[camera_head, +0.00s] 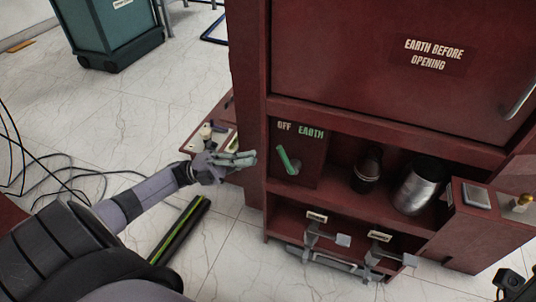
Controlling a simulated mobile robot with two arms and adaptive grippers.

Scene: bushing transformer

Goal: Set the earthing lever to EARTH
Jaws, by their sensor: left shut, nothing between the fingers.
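The green earthing lever (288,160) is on a dark panel in the left compartment of the red cabinet. Its upper end leans left, below the OFF label (284,126) and away from the EARTH label (311,132). My left gripper (249,158) is shut and empty. In the picture it is just left of the lever, by the cabinet's left side, with a gap between them. My right gripper is not in view.
A dark jar (367,170) and a metal cylinder (419,187) stand in the compartment to the right of the lever panel. The closed cabinet door (390,40) is above. A small tray with items (215,130) lies behind my left gripper. Cables (75,178) lie on the floor at left.

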